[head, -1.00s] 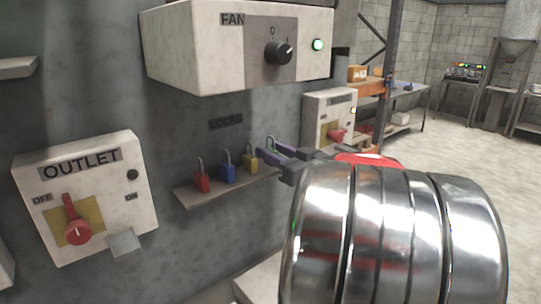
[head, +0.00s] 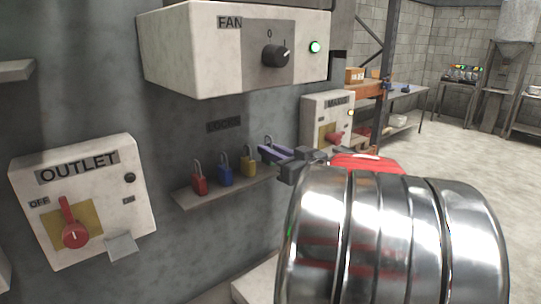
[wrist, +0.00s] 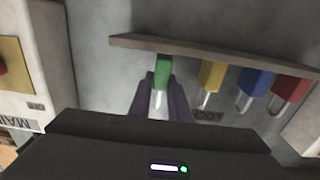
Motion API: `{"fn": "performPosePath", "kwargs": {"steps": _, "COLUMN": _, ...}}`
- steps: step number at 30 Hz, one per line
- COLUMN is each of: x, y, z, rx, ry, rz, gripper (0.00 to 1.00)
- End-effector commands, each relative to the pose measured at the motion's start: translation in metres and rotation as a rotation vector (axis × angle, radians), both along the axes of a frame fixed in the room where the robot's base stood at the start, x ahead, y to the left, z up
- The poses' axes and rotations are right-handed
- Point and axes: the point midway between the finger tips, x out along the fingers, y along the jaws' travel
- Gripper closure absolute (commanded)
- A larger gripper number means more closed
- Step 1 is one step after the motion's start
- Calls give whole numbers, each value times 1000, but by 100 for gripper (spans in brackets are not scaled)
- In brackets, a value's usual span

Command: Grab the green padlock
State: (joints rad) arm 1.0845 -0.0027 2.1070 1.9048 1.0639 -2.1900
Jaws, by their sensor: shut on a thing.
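The green padlock (wrist: 162,72) shows in the wrist view, its body at the shelf and its shackle between my fingers. My gripper (wrist: 160,100) is shut on it, with one dark purple finger on each side. In the head view my gripper (head: 268,150) reaches the right end of the shelf. There the padlock's body is hidden behind my fingers, and only a bit of shackle shows above them. I cannot tell whether the padlock still touches the shelf.
Yellow (head: 249,166), blue (head: 226,174) and red (head: 199,182) padlocks stand on the narrow wall shelf (head: 190,200), left of my gripper. The FAN box (head: 190,60) juts out above. The OUTLET box (head: 100,235) is at left, the MAINS box (head: 312,118) at right.

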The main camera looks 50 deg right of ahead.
Motion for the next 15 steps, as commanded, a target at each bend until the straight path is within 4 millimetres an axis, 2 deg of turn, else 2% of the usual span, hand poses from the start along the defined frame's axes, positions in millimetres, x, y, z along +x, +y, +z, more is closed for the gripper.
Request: {"fn": "performPosePath", "kwargs": {"steps": 15, "x": 0, "y": 0, "z": 81, "rx": -4, "ry": -1, "rz": 2, "gripper": 100}}
